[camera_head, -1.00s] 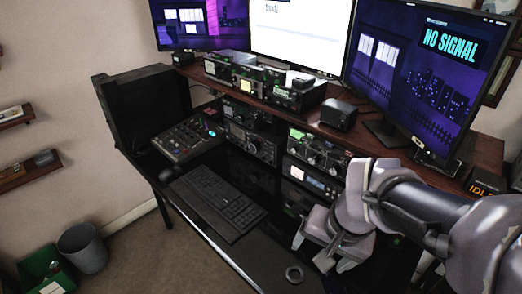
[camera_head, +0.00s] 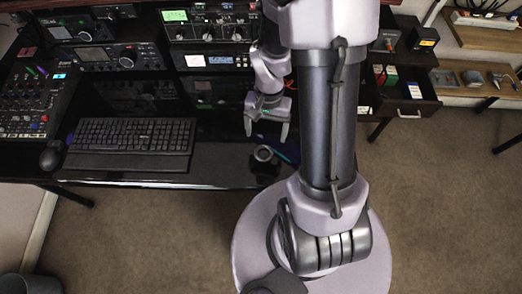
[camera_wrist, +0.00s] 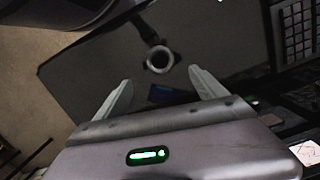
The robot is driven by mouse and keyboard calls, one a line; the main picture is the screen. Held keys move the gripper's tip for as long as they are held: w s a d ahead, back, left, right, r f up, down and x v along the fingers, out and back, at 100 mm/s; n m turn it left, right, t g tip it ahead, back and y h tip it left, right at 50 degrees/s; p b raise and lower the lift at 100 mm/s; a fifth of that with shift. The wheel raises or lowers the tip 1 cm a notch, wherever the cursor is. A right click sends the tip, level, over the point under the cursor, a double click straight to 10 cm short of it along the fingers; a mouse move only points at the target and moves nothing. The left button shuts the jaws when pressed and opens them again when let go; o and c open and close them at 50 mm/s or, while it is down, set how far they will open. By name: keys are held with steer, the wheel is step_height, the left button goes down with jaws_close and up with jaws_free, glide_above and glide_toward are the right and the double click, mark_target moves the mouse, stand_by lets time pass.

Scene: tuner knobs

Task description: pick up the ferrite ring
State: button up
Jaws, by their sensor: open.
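The ferrite ring (camera_head: 256,155) is a small dark ring lying flat near the front edge of the glossy black desk, right of the keyboard. It also shows in the wrist view (camera_wrist: 159,70), with its lighter rim around a dark hole. My gripper (camera_head: 267,130) is open and empty, just behind the ring in the head view. In the wrist view my gripper (camera_wrist: 160,78) has its two pale fingers spread, and the ring appears beyond their tips, roughly centred between them. The ring is apart from the fingers. Its exact height below them cannot be told.
A black keyboard (camera_head: 131,136) lies left of the ring, with a mouse (camera_head: 50,158) beyond it. Radio units (camera_head: 107,57) stand at the back. An open drawer (camera_head: 405,95) is at the right. A blue flat item (camera_wrist: 162,94) lies near the ring.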

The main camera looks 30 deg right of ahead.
mark_target(264, 154)
steer(key=f+b, duration=0.1)
steer(key=f, duration=0.1)
steer(key=f+b, duration=0.2)
steer(key=f, duration=0.1)
steer(key=s+a+f+b, duration=0.1)
steer(key=f, duration=0.2)
steer(key=shift+a, duration=0.1)
